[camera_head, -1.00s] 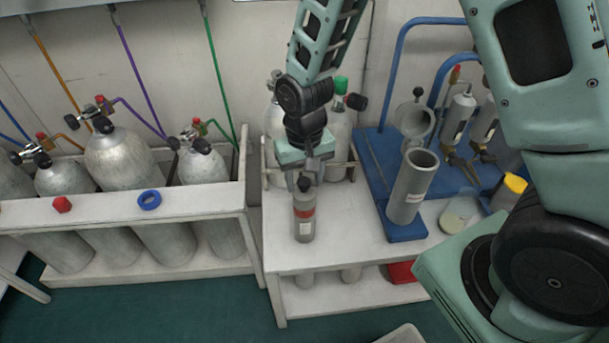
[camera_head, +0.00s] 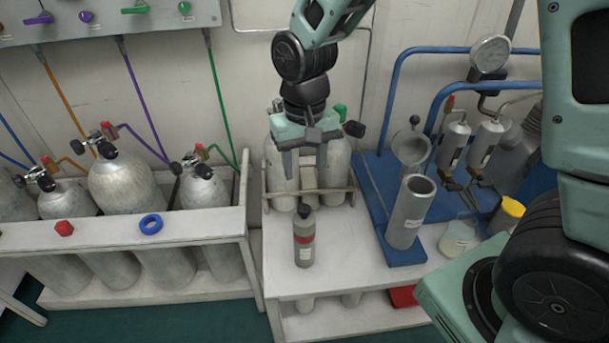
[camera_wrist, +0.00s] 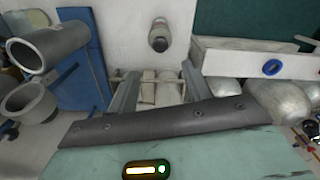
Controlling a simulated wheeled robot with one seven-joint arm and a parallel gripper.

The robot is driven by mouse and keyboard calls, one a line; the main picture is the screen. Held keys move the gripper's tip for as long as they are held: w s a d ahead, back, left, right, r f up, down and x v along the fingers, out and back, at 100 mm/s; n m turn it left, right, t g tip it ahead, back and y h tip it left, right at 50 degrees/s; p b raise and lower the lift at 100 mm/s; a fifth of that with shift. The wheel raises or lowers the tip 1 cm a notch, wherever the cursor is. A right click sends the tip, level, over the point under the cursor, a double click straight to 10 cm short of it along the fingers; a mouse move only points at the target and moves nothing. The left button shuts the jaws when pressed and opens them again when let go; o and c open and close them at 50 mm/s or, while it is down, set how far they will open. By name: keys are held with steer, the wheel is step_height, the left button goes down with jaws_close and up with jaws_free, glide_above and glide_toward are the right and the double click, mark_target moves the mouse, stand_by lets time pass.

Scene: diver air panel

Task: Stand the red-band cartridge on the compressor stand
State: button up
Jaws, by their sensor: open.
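The red-band cartridge (camera_head: 304,252), a grey cylinder with a red band, a pale label and a dark knob on top, stands upright on the white bench (camera_head: 345,262). It also shows from above in the wrist view (camera_wrist: 158,38). My gripper (camera_head: 306,172) is open and empty, above and behind the cartridge and apart from it; the open fingers also show in the wrist view (camera_wrist: 158,85). A blue stand (camera_head: 372,185) with blue tube rails, probably the compressor stand, is right of the cartridge. It bears an open grey cylinder (camera_head: 410,215).
Silver gas bottles (camera_head: 281,165) stand behind a rail at the bench's back. A rack (camera_head: 200,232) of bottles is at left, with a blue ring (camera_head: 151,223) and a red cap (camera_head: 64,229) on its ledge. A yellow-lidded container (camera_head: 507,216) is at right.

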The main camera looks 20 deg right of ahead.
steer(key=s+a+r+n, duration=0.2)
steer(key=s+a+n, duration=0.1)
steer(key=s, duration=0.7)
steer(key=s+a+r+n, duration=0.3)
steer(key=s+n, duration=0.2)
steer(key=s, duration=0.5)
steer(key=shift+y, duration=0.3)
steer(key=shift+a+r, duration=0.1)
